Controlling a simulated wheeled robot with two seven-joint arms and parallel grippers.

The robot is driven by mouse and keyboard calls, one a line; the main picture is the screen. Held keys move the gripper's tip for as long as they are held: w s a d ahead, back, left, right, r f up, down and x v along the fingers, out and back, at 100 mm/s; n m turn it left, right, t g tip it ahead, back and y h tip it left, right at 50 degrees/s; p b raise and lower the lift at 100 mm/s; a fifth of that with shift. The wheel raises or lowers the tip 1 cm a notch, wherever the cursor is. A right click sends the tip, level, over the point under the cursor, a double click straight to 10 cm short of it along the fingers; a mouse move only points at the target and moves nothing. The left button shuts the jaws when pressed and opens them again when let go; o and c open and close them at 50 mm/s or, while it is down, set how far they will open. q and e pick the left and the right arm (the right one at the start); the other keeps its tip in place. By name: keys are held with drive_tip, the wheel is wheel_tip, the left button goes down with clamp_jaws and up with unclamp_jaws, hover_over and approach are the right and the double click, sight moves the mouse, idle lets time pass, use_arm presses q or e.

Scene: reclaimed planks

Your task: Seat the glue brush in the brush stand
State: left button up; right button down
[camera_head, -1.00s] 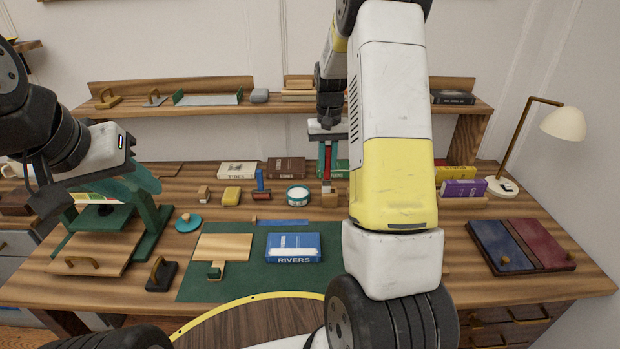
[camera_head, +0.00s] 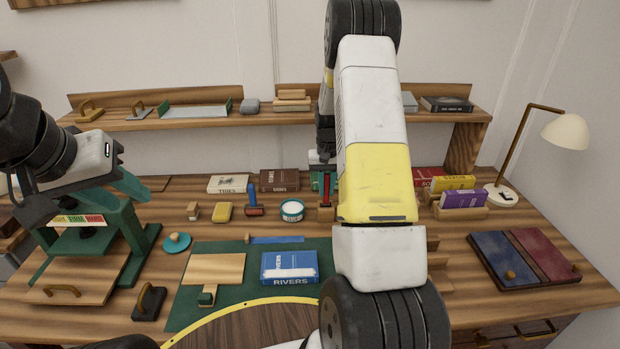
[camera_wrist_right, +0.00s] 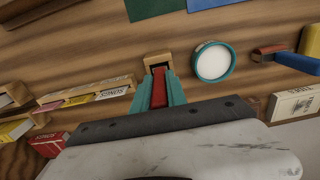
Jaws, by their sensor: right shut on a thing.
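The glue brush, with a red handle (camera_head: 326,187), is held upright in my right gripper (camera_head: 322,180). It also shows in the right wrist view (camera_wrist_right: 159,88), between the teal fingers of the right gripper (camera_wrist_right: 161,95), which are shut on it. The brush stand (camera_head: 325,214) is a small wooden block on the bench directly below the brush; it also shows in the right wrist view (camera_wrist_right: 157,60). The brush's lower end is at the stand, but I cannot tell whether it is inside. My left gripper (camera_head: 130,186) hangs above the green press at the left; its finger gap is not clear.
A white-topped teal tub (camera_head: 291,210) stands close left of the stand, with a blue-handled roller (camera_head: 253,207) beyond it. A blue book (camera_head: 290,267) lies on the green mat (camera_head: 225,308). Book racks stand to the right, partly behind my right arm.

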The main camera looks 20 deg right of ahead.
drive_tip(key=shift+f, duration=0.25)
drive_tip(key=shift+f, duration=0.1)
drive_tip(key=c, duration=1.3)
unclamp_jaws()
wheel_tip(320, 180, up, 12)
drive_tip(key=shift+f, duration=0.1)
drive_tip(key=s+a+r+n+t+y, duration=0.1)
drive_tip(key=s+a+r+t, duration=0.1)
drive_tip(key=s+a+r, duration=0.55)
drive_tip(key=s+a+r+n+t+y, duration=0.15)
drive_tip(key=s+a+r, duration=0.25)
drive_tip(key=s+r, duration=0.65)
drive_tip(key=shift+s+a+f+n+t, duration=0.15)
drive_tip(key=shift+s+a+t, duration=0.4)
drive_tip(key=shift+s, duration=1.2)
drive_tip(key=shift+s+a+f+n+t, duration=0.1)
drive_tip(key=shift+s+a+n+t, duration=0.2)
drive_tip(key=shift+s+a, duration=0.95)
drive_tip(key=shift+s+a+f+n+t, duration=0.15)
drive_tip(key=shift+s+t, duration=0.35)
drive_tip(key=shift+s, duration=1.75)
